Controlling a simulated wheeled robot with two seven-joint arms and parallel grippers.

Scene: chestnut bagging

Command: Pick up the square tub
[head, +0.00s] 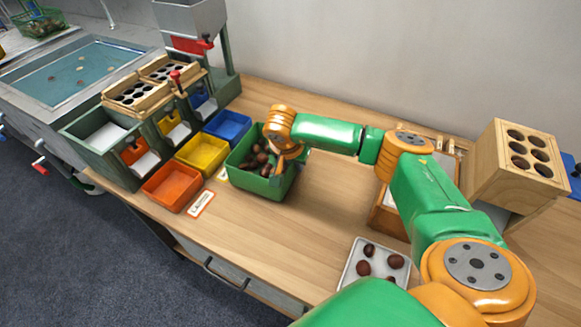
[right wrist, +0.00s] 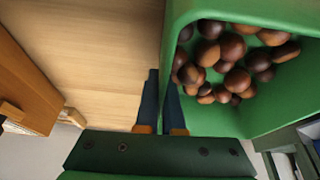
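The green square tub (head: 243,179) stands on the wooden table, holding a pile of brown chestnuts (head: 258,160). It fills the upper right of the right wrist view (right wrist: 178,60). My right gripper (head: 287,160) is at the tub's right side in the head view, partly hidden by its own wrist. In the right wrist view its two dark fingers (right wrist: 163,78) are close together, one on each side of the tub's wall, and look shut on it. The tub stands level on the table. My left gripper is not in view.
Orange (head: 171,187), yellow (head: 203,154) and blue (head: 228,126) bins sit left of the tub, beside a green sorting stand. A white tray (head: 352,276) with several chestnuts lies at front right. A wooden block with holes (head: 515,162) stands at right. Table in front of the tub is clear.

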